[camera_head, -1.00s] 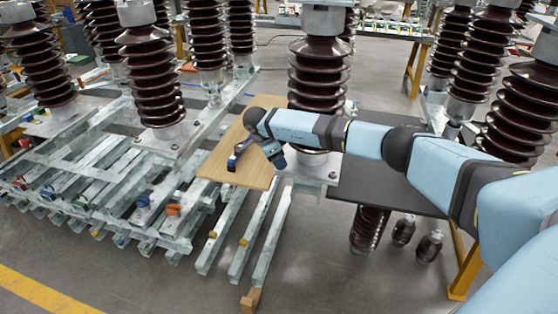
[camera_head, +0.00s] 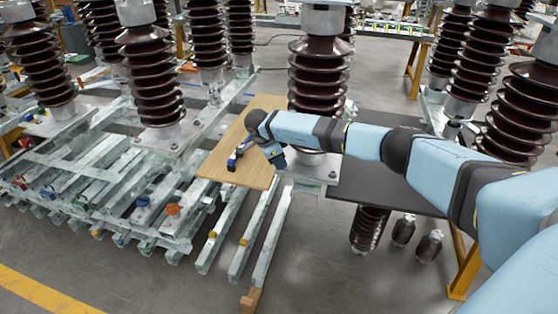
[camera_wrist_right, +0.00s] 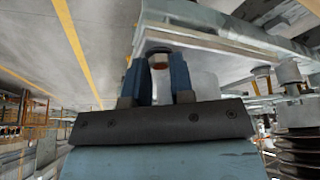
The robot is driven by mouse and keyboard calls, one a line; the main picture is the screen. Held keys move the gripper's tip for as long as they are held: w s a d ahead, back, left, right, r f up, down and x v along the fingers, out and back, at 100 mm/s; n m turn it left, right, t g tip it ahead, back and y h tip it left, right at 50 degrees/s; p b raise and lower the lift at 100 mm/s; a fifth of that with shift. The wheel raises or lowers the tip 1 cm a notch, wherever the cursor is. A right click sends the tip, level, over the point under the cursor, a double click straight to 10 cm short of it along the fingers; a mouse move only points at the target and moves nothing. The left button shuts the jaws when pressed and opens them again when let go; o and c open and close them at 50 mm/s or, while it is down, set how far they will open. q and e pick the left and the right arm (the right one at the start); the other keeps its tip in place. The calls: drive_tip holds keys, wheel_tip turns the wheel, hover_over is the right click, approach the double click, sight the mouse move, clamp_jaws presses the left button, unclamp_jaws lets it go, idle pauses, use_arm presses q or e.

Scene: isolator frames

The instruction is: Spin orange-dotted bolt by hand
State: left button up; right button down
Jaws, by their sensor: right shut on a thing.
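My right arm reaches in from the right in the head view. Its gripper (camera_head: 234,161), with blue fingers, is over the wooden board near the foot of a brown insulator. In the right wrist view the two blue fingers (camera_wrist_right: 158,76) point up, one on each side of a small bolt (camera_wrist_right: 158,61) with an orange-red mark. The gripper is shut on this bolt, which sits against the underside of a grey metal plate as pictured. The bolt cannot be made out in the head view. My left gripper is not in view.
The wooden board (camera_head: 252,175) lies across steel rails beside the brown ribbed insulator (camera_head: 318,80). A dark table (camera_head: 360,185) stands to the right. Steel rails (camera_head: 110,180) with coloured parts fill the left. Open floor (camera_head: 330,275) lies in front.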

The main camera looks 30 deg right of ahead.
drive_tip(key=shift+w+d+m+g+y, duration=0.1)
drive_tip(key=shift+m+g+y, duration=0.3)
drive_tip(key=shift+m, duration=1.05)
drive_tip(key=shift+w+m+g+y, duration=0.15)
drive_tip(key=shift+m+g, duration=0.35)
drive_tip(key=shift+m, duration=0.95)
drive_tip(key=c, duration=1)
unclamp_jaws()
drive_tip(key=shift+r+b, duration=0.15)
drive_tip(key=shift+b, duration=0.15)
drive_tip(key=v, duration=1.3)
drive_tip(key=shift+w+r+b, duration=0.2)
drive_tip(key=shift+r+b, duration=0.1)
